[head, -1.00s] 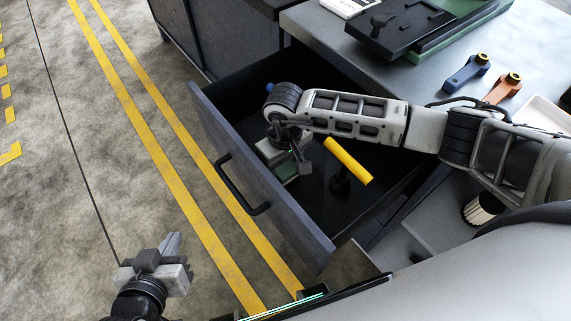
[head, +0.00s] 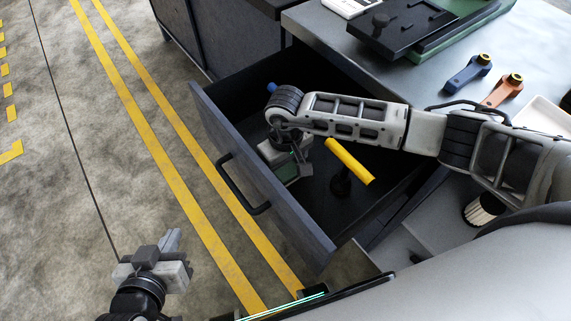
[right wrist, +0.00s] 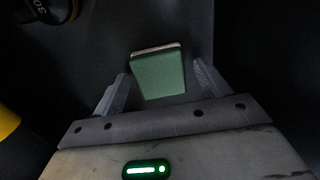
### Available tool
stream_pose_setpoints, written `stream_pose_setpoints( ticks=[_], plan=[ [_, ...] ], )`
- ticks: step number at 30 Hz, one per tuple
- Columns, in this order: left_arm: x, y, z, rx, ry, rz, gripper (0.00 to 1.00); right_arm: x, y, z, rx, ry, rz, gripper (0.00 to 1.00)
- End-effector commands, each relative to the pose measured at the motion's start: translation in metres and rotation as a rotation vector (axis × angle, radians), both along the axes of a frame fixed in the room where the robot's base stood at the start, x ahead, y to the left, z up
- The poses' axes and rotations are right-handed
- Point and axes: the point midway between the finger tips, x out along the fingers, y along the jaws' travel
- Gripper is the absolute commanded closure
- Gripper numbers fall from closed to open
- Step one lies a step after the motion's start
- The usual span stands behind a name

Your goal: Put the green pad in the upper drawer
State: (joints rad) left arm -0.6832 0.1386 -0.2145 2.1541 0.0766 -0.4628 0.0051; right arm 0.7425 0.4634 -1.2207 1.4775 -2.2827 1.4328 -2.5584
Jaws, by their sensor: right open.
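The green pad (right wrist: 160,75) shows in the right wrist view, a small green block with a pale far edge. It lies on the dark drawer floor. My right gripper (right wrist: 158,88) is open, with one finger on each side of the pad and a gap to each. In the head view my right gripper (head: 290,165) reaches down into the open upper drawer (head: 262,190), and the pad cannot be made out there. My left gripper (head: 170,243) is over the floor at the lower left, away from the drawer; its jaw opening is unclear.
A yellow-handled tool (head: 349,161) stands in the drawer close to my right gripper. A black round item (right wrist: 45,12) with a number is at the wrist view's upper left. The worktop (head: 420,80) holds blue (head: 466,72) and orange (head: 503,90) tools.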

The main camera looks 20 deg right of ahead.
Motion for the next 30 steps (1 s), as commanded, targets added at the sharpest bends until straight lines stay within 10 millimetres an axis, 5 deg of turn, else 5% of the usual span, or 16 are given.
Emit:
stream_pose_setpoints(
  ticks=[15, 30],
  plan=[
    [-0.003, 0.000, -0.010, -0.003, 0.013, 0.000, 1.00, 0.001, 0.000, 0.101, 0.000, -0.005, 0.001, 0.24],
    [-0.001, -0.001, -0.004, -0.008, 0.001, 0.001, 1.00, 0.001, 0.000, 0.116, 0.000, -0.002, 0.000, 0.24]
  ],
)
